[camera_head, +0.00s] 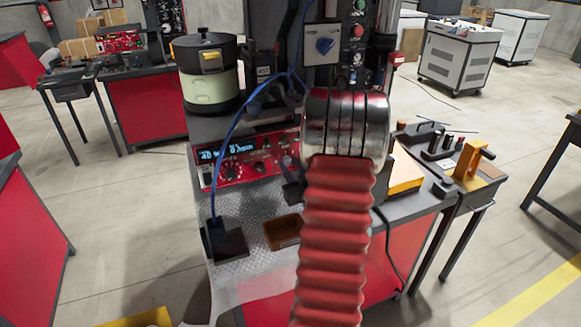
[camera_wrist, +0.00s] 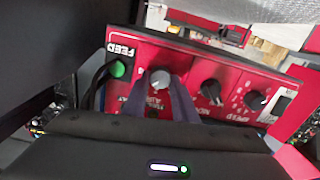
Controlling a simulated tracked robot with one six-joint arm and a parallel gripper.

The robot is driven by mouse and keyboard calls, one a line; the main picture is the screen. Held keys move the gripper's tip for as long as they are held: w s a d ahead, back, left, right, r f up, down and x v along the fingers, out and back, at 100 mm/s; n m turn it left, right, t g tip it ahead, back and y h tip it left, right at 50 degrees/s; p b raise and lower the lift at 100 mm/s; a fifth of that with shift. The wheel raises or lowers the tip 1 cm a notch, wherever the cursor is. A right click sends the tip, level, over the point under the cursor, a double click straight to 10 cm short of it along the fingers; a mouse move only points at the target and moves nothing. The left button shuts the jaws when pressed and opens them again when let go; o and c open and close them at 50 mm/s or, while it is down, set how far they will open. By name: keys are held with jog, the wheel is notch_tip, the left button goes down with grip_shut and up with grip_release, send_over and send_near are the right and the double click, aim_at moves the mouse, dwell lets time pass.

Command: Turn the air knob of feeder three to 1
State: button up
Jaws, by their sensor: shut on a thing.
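The red control panel (camera_wrist: 235,75) appears upside down in the wrist view. Its pale-topped air knob (camera_wrist: 160,79) is between the two dark fingers of my gripper (camera_wrist: 161,90), which is shut on it. An upside-down label, partly hidden by the fingers, lies just below the knob. I cannot read the knob's pointer or scale. In the head view the red panel (camera_head: 222,183) has a lit blue display (camera_head: 226,151) and black knobs. My gripper (camera_head: 288,180) is at its right end, mostly hidden behind my red-sleeved arm.
A green FEED button (camera_wrist: 118,69) and two black knobs, one here (camera_wrist: 211,91) and one here (camera_wrist: 255,101), flank the air knob. A blue hose (camera_head: 232,112) arches over the panel.

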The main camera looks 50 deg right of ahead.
jog(key=n, duration=0.3)
jog(key=shift+a+n, duration=0.1)
jog(key=shift+n, duration=0.3)
jog(key=n, duration=0.4)
jog(key=shift+f+n, duration=0.1)
jog(key=shift+n, duration=0.2)
jog(key=n, duration=0.4)
jog(key=shift+a+f+n, duration=0.1)
jog(key=shift+n, duration=0.2)
jog(key=shift+a+f+n, duration=0.1)
jog(key=shift+n, duration=1.6)
jog(key=shift+f, duration=0.1)
jog(key=o, duration=0.7)
jog(key=shift+c, duration=0.2)
jog(key=o, duration=0.4)
jog(key=shift+r, duration=0.2)
